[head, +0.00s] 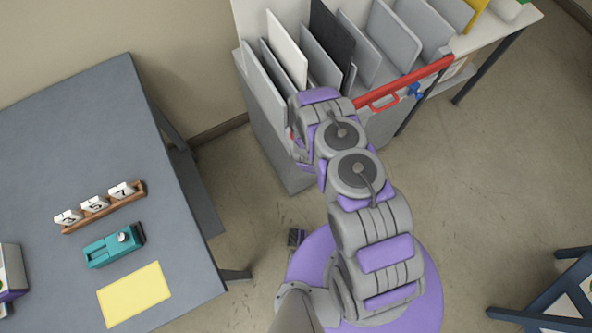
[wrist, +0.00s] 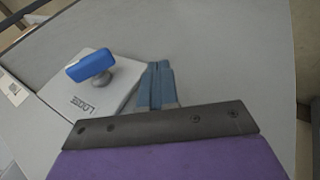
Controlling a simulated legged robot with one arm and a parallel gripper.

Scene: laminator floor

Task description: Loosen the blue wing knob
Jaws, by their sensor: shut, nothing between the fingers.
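The blue wing knob (wrist: 91,64) shows in the wrist view at upper left, on a round grey stem. It stands on a pale plate (wrist: 112,97) marked with letters that seem to read LOOSE. My gripper (wrist: 158,66) is shut and empty, its blue-grey fingers together just right of the plate and apart from the knob. In the head view my arm hides the gripper, and this knob cannot be made out for certain.
A rack of upright grey, white and black panels (head: 365,50) stands at the back. A red bar (head: 405,83) with a small blue part (head: 414,90) runs along its front. A grey-blue table (head: 60,150) at left holds number tiles, a teal device and a yellow sheet.

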